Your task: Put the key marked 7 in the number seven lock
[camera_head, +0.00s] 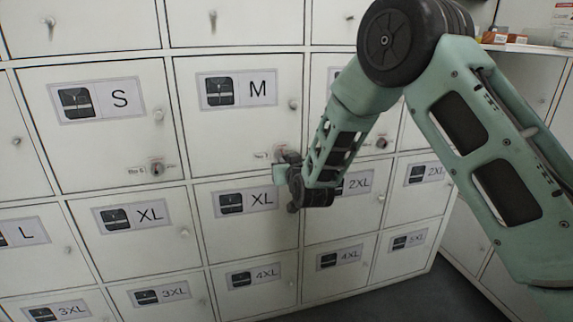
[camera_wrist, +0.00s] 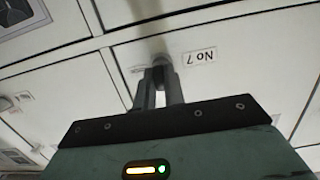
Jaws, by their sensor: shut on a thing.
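In the wrist view, upside down, a label reading No 7 (camera_wrist: 199,57) sits beside a round metal lock (camera_wrist: 162,61) on a white locker door. My gripper (camera_wrist: 160,74) is shut, its fingertips right at the lock face. The key between the fingers is hidden, so its number and how far it sits in the lock cannot be told. In the head view, my gripper (camera_head: 283,174) is at the lower right corner of the M door (camera_head: 235,130). The lock (camera_head: 281,154) shows just above it, partly covered; its label is only partly readable.
Left of it, the S door has a No 6 lock (camera_head: 157,167). Another lock (camera_head: 381,143) is on the door to the right, partly behind my arm. Small door knobs stick out, one on the M door (camera_head: 293,104). Small boxes (camera_head: 497,37) stand at upper right.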

